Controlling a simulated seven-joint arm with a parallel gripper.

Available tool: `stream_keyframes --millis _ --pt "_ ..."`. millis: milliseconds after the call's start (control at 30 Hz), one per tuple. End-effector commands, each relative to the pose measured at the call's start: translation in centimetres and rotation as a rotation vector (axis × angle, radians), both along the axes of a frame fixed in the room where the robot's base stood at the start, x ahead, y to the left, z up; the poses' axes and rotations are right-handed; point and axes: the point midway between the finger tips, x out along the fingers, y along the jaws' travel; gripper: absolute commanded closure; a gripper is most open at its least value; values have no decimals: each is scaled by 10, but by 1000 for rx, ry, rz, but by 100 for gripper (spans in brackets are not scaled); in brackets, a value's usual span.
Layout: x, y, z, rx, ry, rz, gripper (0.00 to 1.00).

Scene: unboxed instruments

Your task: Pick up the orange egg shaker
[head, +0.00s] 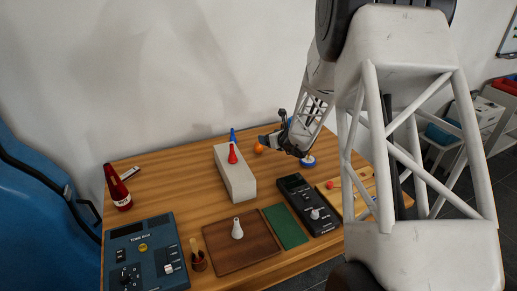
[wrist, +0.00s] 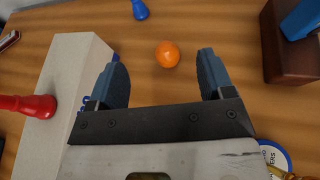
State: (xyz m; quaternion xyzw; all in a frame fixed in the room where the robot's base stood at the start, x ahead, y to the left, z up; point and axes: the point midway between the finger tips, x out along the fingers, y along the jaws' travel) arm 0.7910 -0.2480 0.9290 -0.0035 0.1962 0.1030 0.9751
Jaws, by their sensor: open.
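The orange egg shaker (wrist: 167,54) lies on the wooden table, ahead of and between my gripper's fingers in the wrist view. In the head view the orange egg shaker (head: 259,148) sits near the back of the table, just right of the pale block. My gripper (wrist: 160,80) is open and empty, with its two blue-grey fingers spread. In the head view my gripper (head: 268,140) is near the shaker; the exact gap between them is hard to tell.
A pale block (head: 234,172) stands left of my gripper, with a red shaker (head: 232,154) on it. A blue object (wrist: 140,9) lies beyond the egg. A dark brown block (wrist: 290,50) stands at right. Table between egg and brown block is clear.

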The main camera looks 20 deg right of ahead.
Motion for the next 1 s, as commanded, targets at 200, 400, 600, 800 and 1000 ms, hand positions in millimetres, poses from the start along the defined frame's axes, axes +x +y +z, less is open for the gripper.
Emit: stream_keyframes --millis 200,400,600,800,1000 --pt "0 0 -53 1 0 0 25" --pt "0 0 -63 -1 -1 -1 25" --pt "0 0 -62 -1 -1 0 25" --pt "5 1 -64 -1 -1 0 25" --pt "18 4 -70 0 -1 1 25"
